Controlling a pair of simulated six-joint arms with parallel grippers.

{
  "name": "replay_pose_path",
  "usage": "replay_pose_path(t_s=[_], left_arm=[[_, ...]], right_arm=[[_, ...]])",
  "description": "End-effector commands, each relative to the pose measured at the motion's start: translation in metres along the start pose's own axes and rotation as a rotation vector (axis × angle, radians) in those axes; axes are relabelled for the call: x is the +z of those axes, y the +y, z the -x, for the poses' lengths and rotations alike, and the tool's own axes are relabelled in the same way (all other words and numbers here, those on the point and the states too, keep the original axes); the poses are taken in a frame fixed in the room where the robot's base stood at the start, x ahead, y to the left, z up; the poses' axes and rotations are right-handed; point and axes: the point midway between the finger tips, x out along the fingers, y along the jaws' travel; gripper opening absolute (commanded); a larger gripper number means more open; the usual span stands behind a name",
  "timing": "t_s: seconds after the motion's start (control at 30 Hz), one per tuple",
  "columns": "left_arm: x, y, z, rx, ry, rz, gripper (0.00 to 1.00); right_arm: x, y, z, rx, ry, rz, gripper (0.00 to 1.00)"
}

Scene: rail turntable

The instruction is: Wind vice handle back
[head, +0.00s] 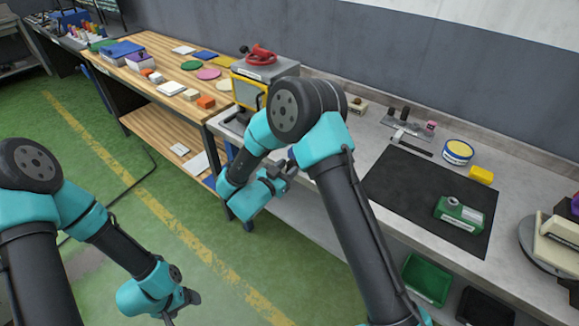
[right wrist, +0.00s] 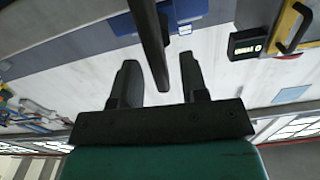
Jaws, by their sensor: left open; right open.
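The vice is mostly hidden behind my right arm in the head view. In the right wrist view a blue body (right wrist: 185,10), which looks like part of the vice, is at the top. A dark bar (right wrist: 150,40), which looks like the vice handle, reaches down from the top edge, its lower end between the finger tips. My right gripper (head: 288,170) is at the bench's front edge; in the right wrist view its fingers (right wrist: 160,76) are open, one each side of the bar, with gaps showing. My left gripper (head: 180,304) is open and empty, low over the green floor.
A yellow-fronted machine with a red top (head: 261,55) stands behind my right arm. A black mat (head: 395,195) carries a green device (head: 460,214). Green (head: 427,278) and black bins sit below the bench. A wooden bench (head: 150,60) holds several blocks.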

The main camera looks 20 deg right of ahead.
Motion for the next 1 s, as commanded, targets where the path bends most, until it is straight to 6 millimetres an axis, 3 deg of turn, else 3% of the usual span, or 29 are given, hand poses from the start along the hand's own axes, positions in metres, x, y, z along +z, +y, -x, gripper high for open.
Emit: replay_pose_path(t_s=[0.13,0.47,0.83,1.0], left_arm=[[0.0,0.0,0.0,0.0,0.0,0.0,0.8],[0.0,0.0,0.0,0.0,0.0,0.0,0.8],[0.0,0.0,0.0,0.0,0.0,0.0,0.8],[0.0,0.0,0.0,0.0,0.0,0.0,0.8]], right_arm=[[-0.0002,0.0005,-0.0126,0.002,0.001,-0.001,0.4],[-0.0002,0.0001,-0.0151,0.0,0.001,-0.001,0.4],[0.0,0.0002,-0.0148,0.0,0.0,0.0,0.05],[0.0,0.0001,-0.0147,0.0,0.0,0.004,0.04]])
